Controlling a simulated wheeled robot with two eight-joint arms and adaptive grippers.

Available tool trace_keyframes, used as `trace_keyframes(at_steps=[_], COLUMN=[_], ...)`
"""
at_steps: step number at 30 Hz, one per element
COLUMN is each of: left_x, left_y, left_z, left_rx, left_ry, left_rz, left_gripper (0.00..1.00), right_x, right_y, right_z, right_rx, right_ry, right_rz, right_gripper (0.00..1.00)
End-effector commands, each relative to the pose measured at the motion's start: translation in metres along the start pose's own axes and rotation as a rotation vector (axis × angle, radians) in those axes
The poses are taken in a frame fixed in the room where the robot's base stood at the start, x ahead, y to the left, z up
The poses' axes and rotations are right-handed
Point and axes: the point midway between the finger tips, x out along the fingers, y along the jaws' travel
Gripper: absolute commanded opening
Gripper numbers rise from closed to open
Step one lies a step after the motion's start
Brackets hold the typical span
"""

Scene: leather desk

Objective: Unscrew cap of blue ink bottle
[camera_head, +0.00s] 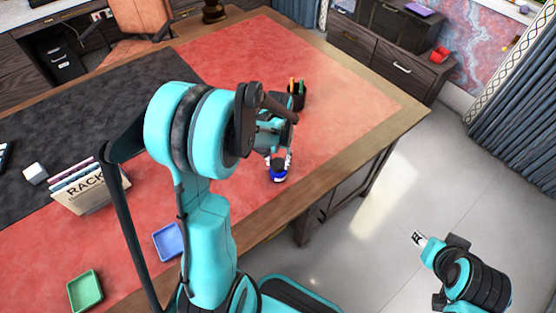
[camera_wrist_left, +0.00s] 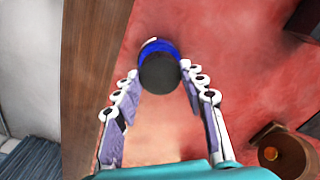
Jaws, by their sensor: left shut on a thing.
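The blue ink bottle (camera_head: 279,178) stands on the red leather desk top near its front edge. Its dark cap (camera_head: 277,163) is between the fingertips of my left gripper (camera_head: 279,157), which reaches down from above. In the left wrist view the round black cap (camera_wrist_left: 159,73) faces the camera, with the blue bottle body (camera_wrist_left: 155,46) behind it. The left fingers (camera_wrist_left: 159,76) are shut on the cap from both sides. My right gripper (camera_head: 418,240) is over the floor at the right, away from the desk; its opening is too small to judge.
A dark pen holder (camera_head: 298,100) stands behind the bottle. A blue tray (camera_head: 168,242), a green tray (camera_head: 85,291) and a rack of folders (camera_head: 90,190) are on the left. The red surface right of the bottle is clear.

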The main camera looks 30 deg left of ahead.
Motion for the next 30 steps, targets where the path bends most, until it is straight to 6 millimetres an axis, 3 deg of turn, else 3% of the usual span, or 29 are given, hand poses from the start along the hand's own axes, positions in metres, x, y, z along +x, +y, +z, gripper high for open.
trace_keyframes(at_steps=[11, 21, 30], left_x=[0.0004, 0.0007, 0.0006], left_y=[0.0004, 0.0004, 0.0004], left_z=[0.0006, 0.0005, 0.0005], left_rx=[-0.062, -0.391, -0.417], left_ry=[-0.001, -0.001, -0.001], left_rz=[0.001, 0.001, 0.001], left_gripper=[0.14, 0.14, 0.14], right_x=[0.0007, 0.0037, 0.0037], right_y=[0.0000, 0.0000, 0.0000], right_z=[0.0005, 0.0026, 0.0027], right_rx=[0.000, 0.000, 0.000], right_ry=[0.000, 0.000, 0.000], right_rz=[0.000, 0.000, 0.000], right_gripper=[0.40, 0.40, 0.40])
